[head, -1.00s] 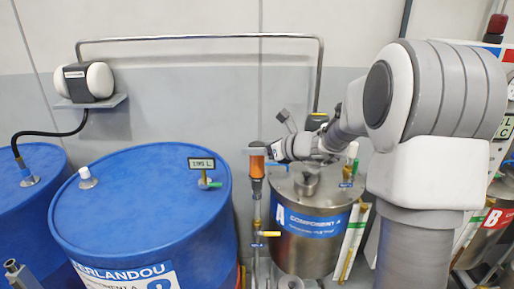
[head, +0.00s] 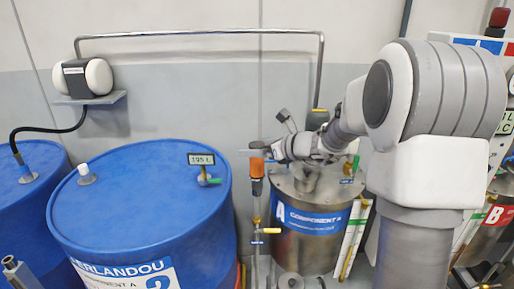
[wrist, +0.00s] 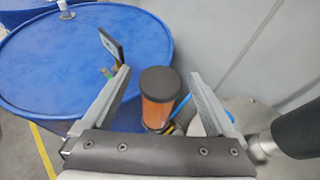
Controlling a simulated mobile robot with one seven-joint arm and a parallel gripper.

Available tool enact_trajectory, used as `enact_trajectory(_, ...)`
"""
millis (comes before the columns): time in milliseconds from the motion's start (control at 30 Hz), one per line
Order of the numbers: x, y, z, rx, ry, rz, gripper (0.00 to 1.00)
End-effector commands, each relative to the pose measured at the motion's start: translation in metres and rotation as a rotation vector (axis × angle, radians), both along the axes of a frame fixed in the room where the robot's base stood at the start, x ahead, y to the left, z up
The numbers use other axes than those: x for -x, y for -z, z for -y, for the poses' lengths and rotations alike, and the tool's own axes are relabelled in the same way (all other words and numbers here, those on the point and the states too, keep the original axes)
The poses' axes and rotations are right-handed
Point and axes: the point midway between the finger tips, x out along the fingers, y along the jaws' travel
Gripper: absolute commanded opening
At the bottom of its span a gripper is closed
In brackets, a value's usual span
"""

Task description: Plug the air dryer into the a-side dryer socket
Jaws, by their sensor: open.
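An upright orange cylinder with a dark cap, which looks like the air dryer (head: 257,167), stands on a thin vertical pipe left of the component A tank (head: 308,245). It also shows in the wrist view (wrist: 157,110). My gripper (wrist: 160,76) is open, with one finger on each side of the cylinder and visible gaps to both. In the head view my gripper (head: 264,154) is at the cylinder's top, partly covering it. I cannot make out which fitting is the a-side dryer socket.
A large blue drum (head: 130,210) with a level display (head: 201,159) stands left of the pipe. A dark knob-like part (wrist: 298,130) juts over the tank lid. A metal pipe (head: 200,36) runs along the wall. A yellow-handled valve (head: 271,231) sits below.

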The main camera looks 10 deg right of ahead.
Motion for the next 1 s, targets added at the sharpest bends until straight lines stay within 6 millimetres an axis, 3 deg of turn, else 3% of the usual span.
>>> enact_trajectory(267, 0.015, -0.008, 0.011, 0.003, 0.003, 0.002, 0.92)
enact_trajectory(700, 0.096, -0.049, 0.065, 0.001, 0.003, 0.002, 0.92)
enact_trajectory(1000, 0.130, -0.065, 0.087, 0.000, 0.001, 0.000, 0.92)
